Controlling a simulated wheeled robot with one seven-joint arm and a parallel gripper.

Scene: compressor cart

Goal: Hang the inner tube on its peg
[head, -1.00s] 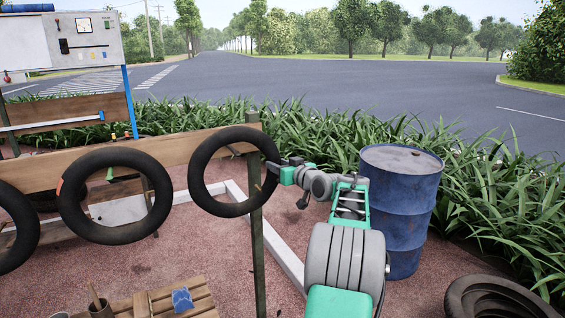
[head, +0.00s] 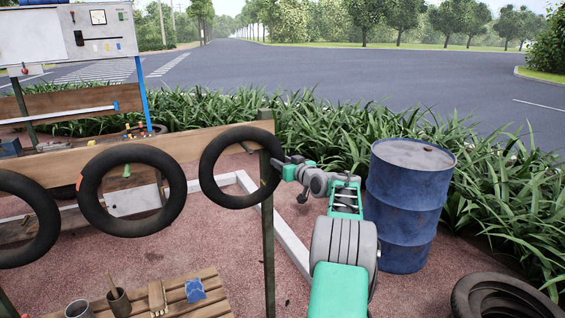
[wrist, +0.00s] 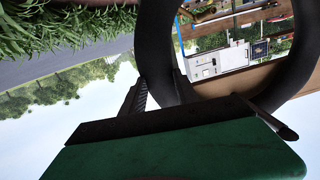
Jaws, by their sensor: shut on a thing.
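The inner tube (head: 212,183) is a black ring, upright in front of the right end of the wooden rail (head: 210,139) and its post (head: 267,240) in the head view. My gripper (head: 283,168) is shut on the tube's right side. In the wrist view the tube (wrist: 155,45) passes between the fingers (wrist: 155,92). A dark rod (wrist: 275,123), possibly the peg, crosses the tube's lower right edge there. I cannot tell whether the tube rests on it.
Two similar black rings, one in the middle (head: 90,212) and one at the left (head: 45,212), hang along the rail. A blue drum (head: 405,210) stands right of my arm. Tyres (head: 495,300) lie at bottom right. A slatted wooden top (head: 205,308) with cups is in front.

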